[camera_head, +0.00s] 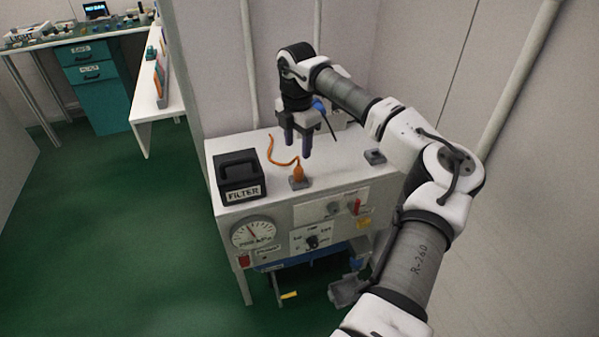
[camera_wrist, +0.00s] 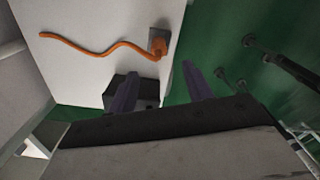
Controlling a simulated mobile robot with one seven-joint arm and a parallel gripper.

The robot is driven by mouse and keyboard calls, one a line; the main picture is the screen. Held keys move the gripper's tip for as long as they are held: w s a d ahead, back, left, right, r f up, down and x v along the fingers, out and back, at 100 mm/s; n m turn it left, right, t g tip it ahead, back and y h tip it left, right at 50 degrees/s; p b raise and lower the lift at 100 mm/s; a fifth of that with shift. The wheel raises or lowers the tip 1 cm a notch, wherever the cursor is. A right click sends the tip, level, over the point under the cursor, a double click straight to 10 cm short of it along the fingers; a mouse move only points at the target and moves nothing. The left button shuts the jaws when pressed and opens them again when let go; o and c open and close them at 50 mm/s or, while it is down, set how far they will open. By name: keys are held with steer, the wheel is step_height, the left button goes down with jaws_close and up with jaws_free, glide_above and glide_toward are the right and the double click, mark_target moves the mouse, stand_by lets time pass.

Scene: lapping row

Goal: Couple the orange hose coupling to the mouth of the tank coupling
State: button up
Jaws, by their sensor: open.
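The orange hose coupling (camera_head: 297,173) stands on a small grey block on the white bench top, near its front edge. It also shows in the wrist view (camera_wrist: 158,44), with the wavy orange hose (camera_wrist: 96,49) running left from it over the bench. My gripper (camera_head: 297,150) is open and empty, pointing down above the bench, behind and above the coupling in the head view. Its two dark fingers (camera_wrist: 160,70) show apart in the wrist view. A small dark grey block (camera_head: 375,156) sits at the right of the bench top; I cannot tell whether it is the tank coupling.
A black box labelled FILTER (camera_head: 239,176) stands at the left of the bench top. The bench front (camera_head: 315,215) carries a round gauge (camera_head: 254,234) and knobs. A wall stands behind. Part of the bench behind my gripper is hidden. Green floor lies open to the left.

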mark_target(299, 166)
step_height(299, 166, down, 9)
steer(key=shift+w+d+r+p, duration=0.1)
steer(key=shift+w+r+p, duration=0.05)
steer(key=shift+p, duration=0.6)
steer(key=c, duration=1.1)
